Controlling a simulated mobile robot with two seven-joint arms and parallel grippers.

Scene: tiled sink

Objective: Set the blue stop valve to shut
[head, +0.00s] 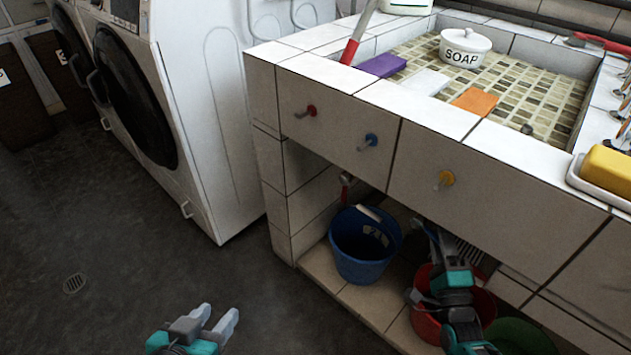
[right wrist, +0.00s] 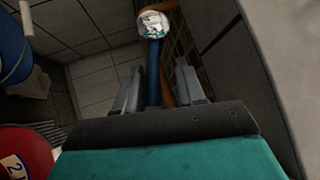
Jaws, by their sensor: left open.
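The blue stop valve (right wrist: 153,72) shows in the right wrist view as a blue lever running away from my right gripper toward a round, shiny metal end, with a copper-coloured pipe behind it. My right gripper (right wrist: 158,88) has its two fingers apart, one on each side of the blue lever, with gaps visible. In the head view my right arm reaches under the tiled counter, and its gripper (head: 432,232) is dark and partly hidden; I cannot make out the blue valve there. My left gripper (head: 222,322) is open and empty above the floor.
Red (head: 308,111), blue (head: 369,140) and yellow (head: 444,179) knobs are on the counter front. A red stop valve (head: 346,181) is underneath. A blue bucket (head: 362,262), red bucket (head: 425,322) and green bucket (head: 520,338) crowd the shelf. Floor at left is clear.

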